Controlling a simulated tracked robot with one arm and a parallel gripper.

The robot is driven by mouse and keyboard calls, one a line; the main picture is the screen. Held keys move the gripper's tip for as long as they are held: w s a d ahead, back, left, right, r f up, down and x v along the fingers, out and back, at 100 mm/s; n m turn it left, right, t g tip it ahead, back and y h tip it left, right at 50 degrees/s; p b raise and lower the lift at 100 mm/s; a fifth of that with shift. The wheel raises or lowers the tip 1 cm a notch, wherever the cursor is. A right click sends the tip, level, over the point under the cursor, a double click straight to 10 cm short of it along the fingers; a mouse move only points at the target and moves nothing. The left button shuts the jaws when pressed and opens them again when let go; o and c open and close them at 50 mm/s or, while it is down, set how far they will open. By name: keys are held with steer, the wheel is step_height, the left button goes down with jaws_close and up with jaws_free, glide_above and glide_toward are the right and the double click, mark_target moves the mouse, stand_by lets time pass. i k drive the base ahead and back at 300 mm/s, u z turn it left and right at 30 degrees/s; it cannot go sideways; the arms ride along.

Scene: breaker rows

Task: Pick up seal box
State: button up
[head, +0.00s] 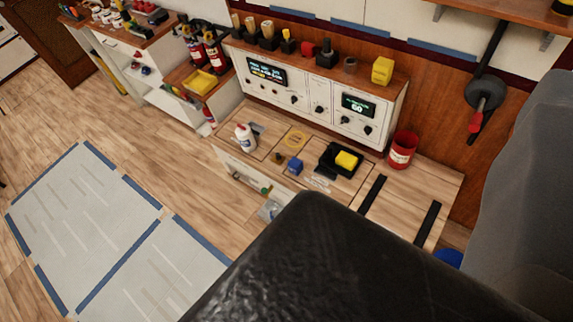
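Nothing in view is clearly marked as the seal box, and I cannot tell which item it is. My gripper's fingers do not show. A large dark body, likely part of my arm, fills the lower middle and hides the bench's near right part.
The white control panel (309,96) stands behind. Wooden floor (150,158) and taped grey mats (85,215) lie open at left.

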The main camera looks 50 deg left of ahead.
mark_target(295, 166)
steer(key=u, duration=1.35)
steer(key=i, duration=0.25)
steer(key=z, duration=0.4)
steer(key=k, duration=0.3)
steer(key=z, duration=0.4)
steer(key=i, duration=1.25)
steer(key=u, duration=0.65)
